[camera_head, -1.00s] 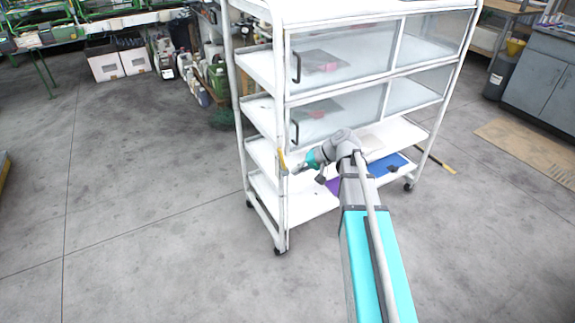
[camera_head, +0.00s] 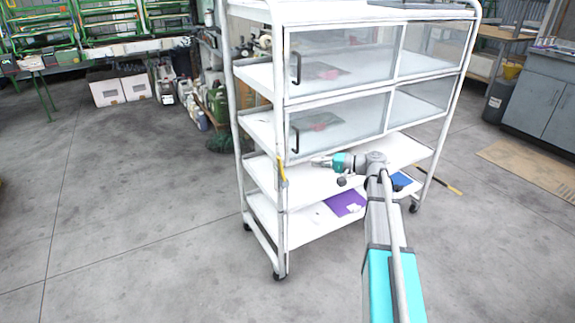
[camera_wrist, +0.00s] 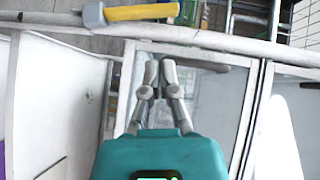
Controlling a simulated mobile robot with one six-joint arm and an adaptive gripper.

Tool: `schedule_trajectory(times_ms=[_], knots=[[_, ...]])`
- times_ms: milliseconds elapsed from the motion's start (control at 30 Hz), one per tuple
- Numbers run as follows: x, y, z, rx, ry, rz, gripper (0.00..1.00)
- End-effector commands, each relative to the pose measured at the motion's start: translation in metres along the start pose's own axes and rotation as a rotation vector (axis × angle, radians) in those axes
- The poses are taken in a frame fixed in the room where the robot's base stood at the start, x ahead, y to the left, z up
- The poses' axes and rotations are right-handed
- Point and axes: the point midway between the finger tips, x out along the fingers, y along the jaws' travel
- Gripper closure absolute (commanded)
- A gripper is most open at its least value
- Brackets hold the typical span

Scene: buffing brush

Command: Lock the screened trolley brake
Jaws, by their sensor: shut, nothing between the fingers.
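The white screened trolley (camera_head: 282,215) stands in front of me on casters. A yellow lever (camera_head: 282,170) sits on its near left corner post, roughly upright in the head view. In the wrist view the yellow lever (camera_wrist: 142,12) lies across the top, with a grey clamp (camera_wrist: 93,15) at its left end on the white rail. My gripper (camera_head: 316,161) is just right of the post and apart from the lever. In the wrist view my gripper (camera_wrist: 160,66) is shut and empty, its fingers pointing toward the rail below the lever.
Clear screen panels with a black handle (camera_head: 294,137) close the upper shelves, above my gripper. A purple sheet (camera_head: 346,203) lies on the bottom shelf and a blue one (camera_head: 401,179) is partly behind my arm. Floor left of the trolley is clear. A grey cabinet (camera_head: 550,95) stands right.

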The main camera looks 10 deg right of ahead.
Motion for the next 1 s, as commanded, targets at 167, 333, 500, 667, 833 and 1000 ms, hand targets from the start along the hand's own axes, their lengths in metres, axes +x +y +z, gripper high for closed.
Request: schedule_trajectory(times_ms=[167,333,500,667,833,1000], knots=[[0.001,0.000,0.000,0.000,-0.001,0.001,1.00],[0.004,0.000,0.001,0.000,-0.002,0.001,1.00],[0.015,0.000,0.001,0.000,-0.004,0.001,1.00],[0.034,0.001,0.001,-0.001,-0.004,0.002,1.00],[0.057,0.001,0.001,-0.001,-0.005,0.002,1.00],[0.080,0.001,0.001,-0.001,-0.004,0.002,1.00]])
